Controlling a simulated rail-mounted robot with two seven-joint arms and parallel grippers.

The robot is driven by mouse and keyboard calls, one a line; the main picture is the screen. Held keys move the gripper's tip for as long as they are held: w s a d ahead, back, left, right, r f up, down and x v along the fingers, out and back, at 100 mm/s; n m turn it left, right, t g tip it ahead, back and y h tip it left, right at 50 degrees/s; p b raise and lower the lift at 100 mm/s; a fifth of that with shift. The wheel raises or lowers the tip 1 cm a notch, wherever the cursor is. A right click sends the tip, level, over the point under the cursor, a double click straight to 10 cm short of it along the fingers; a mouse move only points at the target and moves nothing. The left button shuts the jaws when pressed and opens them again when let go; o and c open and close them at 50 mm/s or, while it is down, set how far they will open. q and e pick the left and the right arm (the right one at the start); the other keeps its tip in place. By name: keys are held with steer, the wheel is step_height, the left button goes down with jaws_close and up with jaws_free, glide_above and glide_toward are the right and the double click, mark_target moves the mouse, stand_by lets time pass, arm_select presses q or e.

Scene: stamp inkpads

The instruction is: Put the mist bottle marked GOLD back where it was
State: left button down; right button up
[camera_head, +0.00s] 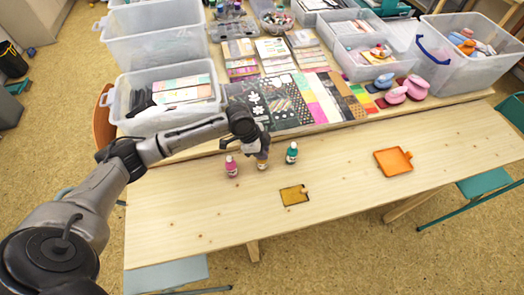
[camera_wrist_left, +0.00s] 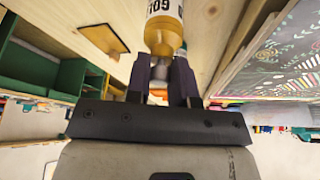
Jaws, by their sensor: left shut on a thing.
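The mist bottle marked GOLD (camera_head: 262,161) is amber-yellow and stands upright between two other bottles in the head view. It also shows in the left wrist view (camera_wrist_left: 163,30), with its dark lettering upside down. My left gripper (camera_head: 259,144) is above it and shut on its top end. In the left wrist view the two dark fingers (camera_wrist_left: 162,75) are on either side of the pale neck or cap. The bottle's base is at or near the tabletop; I cannot tell whether it touches. The pink bottle (camera_head: 231,166) is to its left and the teal bottle (camera_head: 291,153) to its right.
A gold-brown rectangular piece (camera_head: 294,195) lies in front on the wooden table (camera_head: 190,215). An orange tray (camera_head: 393,161) lies further right. Patterned sheets (camera_head: 290,100) and clear bins (camera_head: 160,40) fill the back. The front of the table is clear.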

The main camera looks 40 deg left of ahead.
arm_select(q)
steer(key=c, duration=1)
jaws_free()
steer(key=shift+f, duration=0.1)
steer(key=p+v, duration=0.3)
steer(key=v, duration=0.9)
steer(key=s+d+f+n, duration=0.1)
steer(key=s+d+f, duration=0.3)
steer(key=s+d, duration=0.1)
steer(key=s+d+f+n, duration=0.2)
steer(key=s+d+f, duration=0.2)
steer(key=s+d, duration=0.1)
steer(key=s+d+f+n+t, duration=0.1)
steer(key=s+d+f, duration=0.4)
steer(key=s, duration=0.2)
steer(key=shift+s+d+y, duration=0.3)
steer(key=shift+d+y, duration=0.1)
steer(key=s+n+y, duration=0.1)
steer(key=s, duration=0.2)
steer(key=s+a+n, duration=0.1)
steer(key=s+n, duration=0.1)
steer(key=s, duration=0.1)
steer(key=s+a+n+y, duration=0.1)
steer(key=s+n, duration=0.1)
steer(key=s, duration=0.1)
steer(key=shift+a+r+y, duration=0.1)
steer(key=shift+r+y, duration=0.1)
steer(key=shift+y, duration=0.1)
